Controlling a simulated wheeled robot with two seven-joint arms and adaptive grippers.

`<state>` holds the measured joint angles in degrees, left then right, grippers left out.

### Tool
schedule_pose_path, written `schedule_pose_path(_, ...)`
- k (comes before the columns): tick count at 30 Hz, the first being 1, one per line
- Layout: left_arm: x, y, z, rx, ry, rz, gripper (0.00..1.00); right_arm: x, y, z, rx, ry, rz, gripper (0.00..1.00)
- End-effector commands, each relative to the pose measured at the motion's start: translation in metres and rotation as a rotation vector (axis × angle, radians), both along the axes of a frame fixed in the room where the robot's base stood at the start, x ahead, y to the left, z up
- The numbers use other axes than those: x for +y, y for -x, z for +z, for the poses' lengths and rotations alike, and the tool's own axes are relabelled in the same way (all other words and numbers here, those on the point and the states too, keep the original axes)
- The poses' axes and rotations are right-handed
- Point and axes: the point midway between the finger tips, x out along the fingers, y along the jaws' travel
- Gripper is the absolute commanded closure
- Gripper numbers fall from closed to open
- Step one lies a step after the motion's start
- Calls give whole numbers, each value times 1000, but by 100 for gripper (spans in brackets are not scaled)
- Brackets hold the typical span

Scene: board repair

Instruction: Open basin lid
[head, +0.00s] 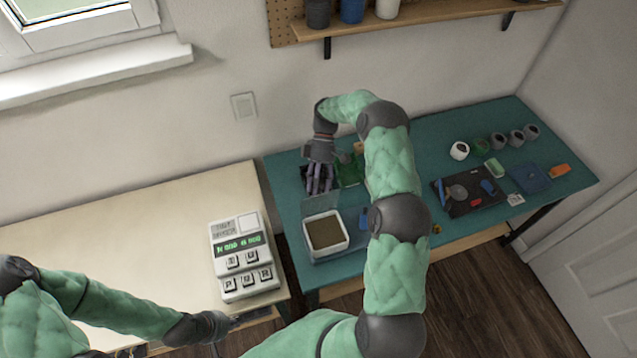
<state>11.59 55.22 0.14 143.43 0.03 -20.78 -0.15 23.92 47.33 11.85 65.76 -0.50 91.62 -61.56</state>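The basin (307,240) is a small white-rimmed box with a brown surface inside, near the left front of the teal table. A clear pane (321,204), seemingly its lid, stands tilted up at its back edge, leaving the top uncovered. My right gripper (318,182) points down just behind the pane, over dark items; whether it touches the pane is unclear. Its finger opening cannot be made out. My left gripper (226,322) is low at the front edge of the cream table, away from the basin. It is too small and dark to read.
A white keypad device (240,242) stands on the cream table (130,245). On the teal table (410,159) are a green board (348,174), a black mat (452,205) with tools, several small cups and a blue tray (530,180). My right arm hides the table's middle.

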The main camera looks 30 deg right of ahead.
Motion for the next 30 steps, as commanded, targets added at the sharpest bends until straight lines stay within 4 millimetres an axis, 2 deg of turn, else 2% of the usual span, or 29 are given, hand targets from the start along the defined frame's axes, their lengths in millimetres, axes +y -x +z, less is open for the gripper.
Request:
schedule_pose_path(14,0,0,1,0,0,0,100,-7,-8,11,-8,4,-3,52)
schedule_pose_path(30,0,0,1,0,0,0,100,-49,-56,69,-6,3,-1,52)
